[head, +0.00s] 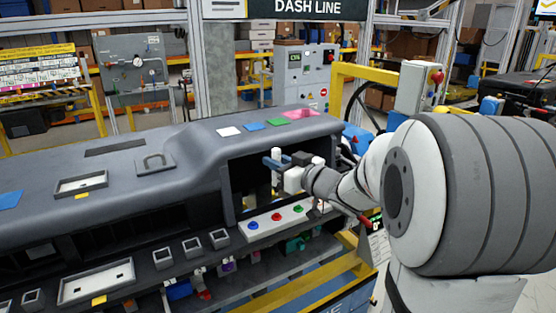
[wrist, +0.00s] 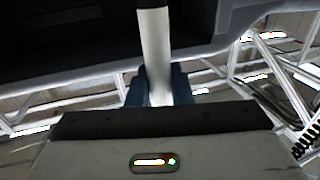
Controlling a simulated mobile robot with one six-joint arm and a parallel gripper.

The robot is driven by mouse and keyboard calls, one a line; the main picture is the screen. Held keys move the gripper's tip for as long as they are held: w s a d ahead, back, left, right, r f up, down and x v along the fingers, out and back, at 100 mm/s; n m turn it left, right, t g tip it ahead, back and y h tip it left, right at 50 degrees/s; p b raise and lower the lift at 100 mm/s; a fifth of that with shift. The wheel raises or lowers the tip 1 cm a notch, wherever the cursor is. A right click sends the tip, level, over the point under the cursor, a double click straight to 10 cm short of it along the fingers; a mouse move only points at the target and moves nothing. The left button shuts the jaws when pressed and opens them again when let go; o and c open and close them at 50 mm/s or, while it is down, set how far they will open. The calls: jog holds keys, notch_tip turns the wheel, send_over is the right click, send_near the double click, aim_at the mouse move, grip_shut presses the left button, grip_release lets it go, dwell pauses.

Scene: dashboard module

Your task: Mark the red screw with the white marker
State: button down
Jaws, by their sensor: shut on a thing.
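My gripper (head: 280,161) has blue fingers and is inside the dashboard's open recess. It is shut on the white marker (head: 275,180), which hangs roughly upright below the fingers. In the wrist view the white marker (wrist: 153,50) runs up from between the blue fingers (wrist: 157,88). The red screw (head: 276,217) sits in the middle of a white strip (head: 264,222), between a blue screw (head: 253,225) and a green screw (head: 298,210). The marker is above the strip, with a gap between it and the red screw. The screws cannot be made out in the wrist view.
The grey dashboard (head: 190,140) frames the recess above and to the left of my gripper. Coloured pads, including a green pad (head: 277,122), lie on its top. A lower shelf (head: 225,285) holds small parts. A yellow frame (head: 300,283) runs below.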

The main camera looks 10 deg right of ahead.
jog(key=shift+s+f+b, duration=0.1)
jog(key=shift+f+b, duration=1.85)
jog(key=shift+f, duration=0.8)
jog(key=shift+f, duration=0.3)
jog(key=shift+r+p, duration=2.05)
jog(key=shift+r, duration=0.5)
